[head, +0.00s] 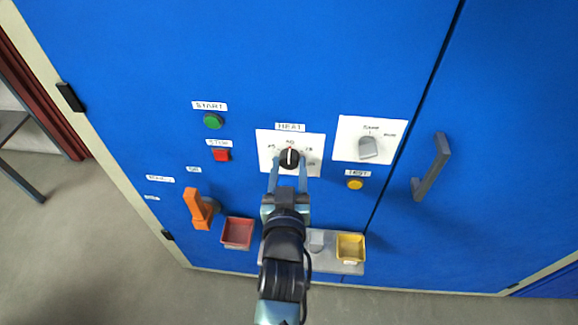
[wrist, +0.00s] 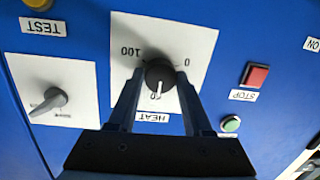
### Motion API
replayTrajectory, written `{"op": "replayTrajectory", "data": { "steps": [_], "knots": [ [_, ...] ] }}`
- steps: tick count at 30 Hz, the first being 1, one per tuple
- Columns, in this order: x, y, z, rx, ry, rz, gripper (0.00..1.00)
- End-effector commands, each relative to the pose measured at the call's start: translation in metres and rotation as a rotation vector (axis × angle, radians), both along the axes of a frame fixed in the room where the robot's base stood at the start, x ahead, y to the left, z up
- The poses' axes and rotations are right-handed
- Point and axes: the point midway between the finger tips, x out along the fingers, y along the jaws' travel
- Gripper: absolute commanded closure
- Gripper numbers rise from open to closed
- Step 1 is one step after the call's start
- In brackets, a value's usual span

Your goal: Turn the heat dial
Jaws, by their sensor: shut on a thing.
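The heat dial (head: 289,158) is a round black knob with a white pointer line, on a white plate labelled HEAT (head: 262,140) on the blue cabinet front. In the head view its pointer is roughly upright, near the middle mark of the scale. The dial also shows in the wrist view (wrist: 160,76), where the picture is upside down and the marks 100 and 0 can be read. My gripper (head: 288,164) has its two fingers on either side of the dial and is shut on it. The fingers show in the wrist view too (wrist: 158,92).
Left of the dial are the green START button (head: 213,121), red STOP button (head: 221,155) and orange handle (head: 199,209). Right are a grey selector knob (head: 368,147), yellow TEST button (head: 355,184) and door handle (head: 431,167). Below are a red tray (head: 237,233) and yellow tray (head: 350,247).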

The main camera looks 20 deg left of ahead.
Motion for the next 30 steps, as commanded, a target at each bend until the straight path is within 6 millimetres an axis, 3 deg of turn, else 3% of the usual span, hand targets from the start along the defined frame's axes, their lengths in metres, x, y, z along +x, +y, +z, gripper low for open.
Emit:
{"op": "replayTrajectory", "data": {
  "steps": [4,5,10,22,30],
  "knots": [
    [0.0,0.001,0.0,-0.001,0.001,0.001,1.0],
    [0.0,0.001,0.0,-0.001,0.001,0.001,0.48],
    [0.0,0.0,0.0,-0.001,0.001,0.001,0.2],
    [-0.007,-0.002,0.0,-0.001,0.001,0.0,0.2],
    [-0.049,-0.017,0.003,-0.002,0.003,0.0,0.2]
  ]
}}
